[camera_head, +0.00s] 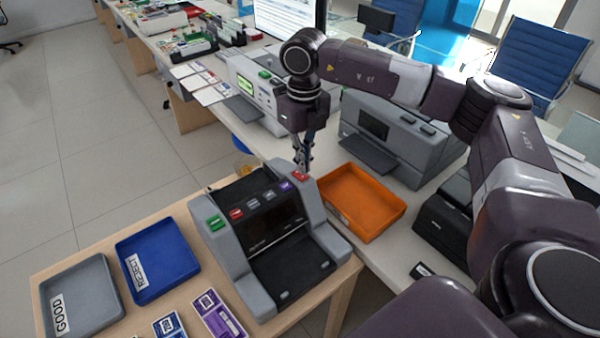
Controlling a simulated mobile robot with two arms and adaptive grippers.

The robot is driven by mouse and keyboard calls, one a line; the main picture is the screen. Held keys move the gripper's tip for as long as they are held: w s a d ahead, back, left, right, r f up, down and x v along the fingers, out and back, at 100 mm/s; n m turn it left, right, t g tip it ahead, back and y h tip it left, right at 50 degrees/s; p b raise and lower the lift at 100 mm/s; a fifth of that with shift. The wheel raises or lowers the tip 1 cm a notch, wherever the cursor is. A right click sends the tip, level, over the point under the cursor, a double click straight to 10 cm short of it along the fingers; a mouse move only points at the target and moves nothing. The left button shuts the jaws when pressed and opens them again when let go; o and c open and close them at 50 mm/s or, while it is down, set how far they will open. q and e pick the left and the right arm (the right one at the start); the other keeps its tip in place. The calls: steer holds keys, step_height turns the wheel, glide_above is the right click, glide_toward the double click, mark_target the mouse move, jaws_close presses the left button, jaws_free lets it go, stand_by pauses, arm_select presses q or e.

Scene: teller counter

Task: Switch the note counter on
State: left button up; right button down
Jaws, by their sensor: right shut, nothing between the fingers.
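The note counter (262,252) is a grey and black machine on the wooden table, with a dark display. A green button (214,223) sits on its left shoulder and a red button (300,176) on its right shoulder. Between them runs a row of smaller keys, among them a red key (237,214) and a purple key (285,186). My right gripper (304,167) is shut and empty, pointing down just above or at the red button on the right shoulder. I cannot tell whether it touches. My left gripper is out of view.
Grey machines (400,135) stand behind.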

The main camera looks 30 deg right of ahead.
mark_target(303, 176)
steer(key=shift+s+f+b, duration=0.1)
steer(key=shift+f+b, duration=0.75)
steer(key=shift+f, duration=0.4)
stand_by(0.6)
steer(key=shift+r, duration=0.2)
steer(key=shift+r+p, duration=0.85)
steer(key=shift+r, duration=0.05)
steer(key=shift+r+p, duration=1.6)
steer(key=shift+r, duration=0.9)
steer(key=shift+f, duration=0.1)
